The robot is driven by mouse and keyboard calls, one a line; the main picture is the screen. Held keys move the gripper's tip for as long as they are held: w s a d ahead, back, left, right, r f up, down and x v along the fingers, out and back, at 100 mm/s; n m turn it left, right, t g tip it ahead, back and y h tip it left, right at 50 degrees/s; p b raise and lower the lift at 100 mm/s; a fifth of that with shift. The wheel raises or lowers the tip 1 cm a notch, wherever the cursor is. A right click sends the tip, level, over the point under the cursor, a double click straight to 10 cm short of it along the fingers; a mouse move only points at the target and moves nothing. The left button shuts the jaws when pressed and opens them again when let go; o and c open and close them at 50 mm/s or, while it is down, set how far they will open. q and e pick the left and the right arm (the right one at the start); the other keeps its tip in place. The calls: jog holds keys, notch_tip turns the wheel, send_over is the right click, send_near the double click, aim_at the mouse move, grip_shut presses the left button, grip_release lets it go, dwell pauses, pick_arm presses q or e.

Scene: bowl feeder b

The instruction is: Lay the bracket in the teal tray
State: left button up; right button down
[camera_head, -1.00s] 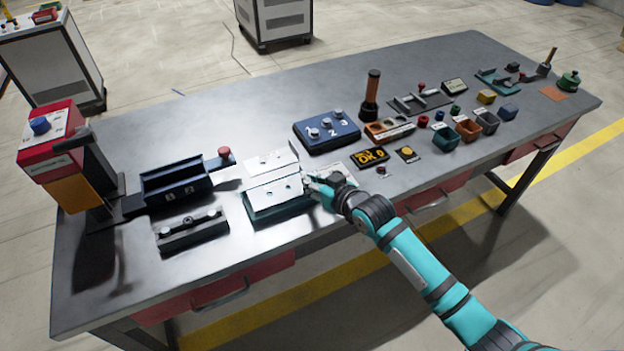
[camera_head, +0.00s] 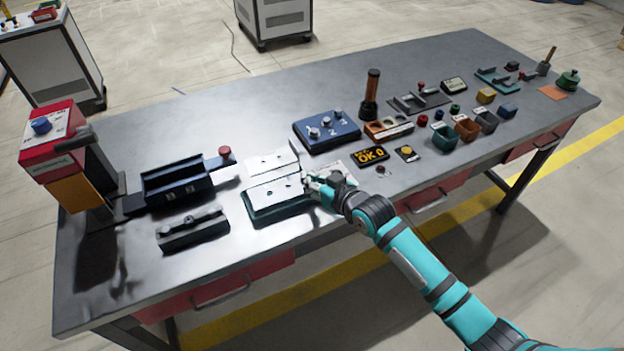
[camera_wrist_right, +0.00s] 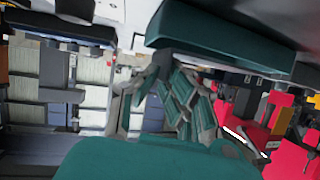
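The bracket (camera_head: 277,191) is a pale, angled plate with small holes, with a lower face and a second face behind it. In the head view it lies over the teal tray (camera_head: 262,217), whose front wall shows beneath it. I cannot tell whether it rests fully on the tray. My right gripper (camera_head: 312,184) is at the bracket's right end, touching or very close. In the right wrist view the fingers (camera_wrist_right: 168,100) are near a teal block-like edge, probably the tray (camera_wrist_right: 225,38). Whether they grip anything is unclear. My left gripper is not in view.
A dark two-slot bin (camera_head: 178,189) and a dark block with a bolt (camera_head: 192,230) stand left of the tray. A blue numbered panel (camera_head: 327,130) is behind it to the right. A red press (camera_head: 55,145) stands at the left end. The back middle of the table is clear.

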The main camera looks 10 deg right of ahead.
jog(key=shift+f+b, duration=0.55)
jog(key=shift+f, duration=0.6)
dwell(0.7)
jog(key=c, duration=1.4)
grip_release()
jog(key=shift+f, duration=0.1)
jog(key=shift+s+f, duration=0.1)
jog(key=shift+f, duration=0.05)
jog(key=v, duration=1.2)
